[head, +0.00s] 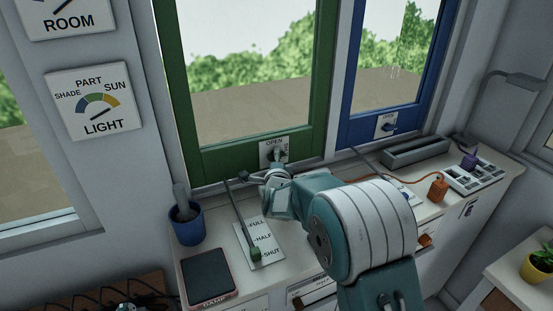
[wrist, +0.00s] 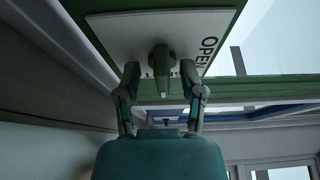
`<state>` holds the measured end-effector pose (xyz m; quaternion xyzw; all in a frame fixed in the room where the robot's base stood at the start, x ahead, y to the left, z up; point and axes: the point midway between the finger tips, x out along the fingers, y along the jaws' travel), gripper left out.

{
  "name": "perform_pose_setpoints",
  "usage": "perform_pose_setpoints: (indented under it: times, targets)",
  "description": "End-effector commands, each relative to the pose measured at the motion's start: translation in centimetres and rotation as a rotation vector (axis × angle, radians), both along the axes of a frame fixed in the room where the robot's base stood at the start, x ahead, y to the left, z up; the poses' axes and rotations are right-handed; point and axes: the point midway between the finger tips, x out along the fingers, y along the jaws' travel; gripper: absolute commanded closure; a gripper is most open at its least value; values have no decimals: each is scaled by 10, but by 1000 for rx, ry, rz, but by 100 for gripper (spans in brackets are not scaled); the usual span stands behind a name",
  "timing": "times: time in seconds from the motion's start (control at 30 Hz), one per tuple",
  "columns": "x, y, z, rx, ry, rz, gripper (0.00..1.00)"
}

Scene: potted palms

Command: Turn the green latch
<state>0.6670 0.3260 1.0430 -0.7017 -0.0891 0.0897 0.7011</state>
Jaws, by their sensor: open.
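The green latch (head: 278,153) is a small lever on a white plate marked OPEN, low on the green window frame (head: 260,147). In the wrist view the latch (wrist: 162,62) looks dark grey-green, and its lever hangs between my two fingertips. My gripper (wrist: 160,76) is open, with one finger on each side of the lever. I cannot tell whether either finger touches it. In the head view my gripper (head: 268,175) is just below the plate, and my arm hides part of the worktop. The lettering beside the lever is partly hidden.
A blue window (head: 385,127) with its own latch (head: 389,127) is to the right. On the worktop are a lever plate marked FULL, HALF, SHUT (head: 262,240), a blue cup (head: 187,226), a dark pad (head: 208,275), a grey trough (head: 415,152) and an orange plug (head: 437,189).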

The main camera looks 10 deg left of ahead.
Motion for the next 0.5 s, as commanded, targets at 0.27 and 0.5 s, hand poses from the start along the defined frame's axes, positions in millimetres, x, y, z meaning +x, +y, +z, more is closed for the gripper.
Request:
perform_pose_setpoints:
  times: [0.27,0.5]
  targets:
    - [1,0,0,0,0,0,71]
    - [1,0,-1,-1,2,0,100]
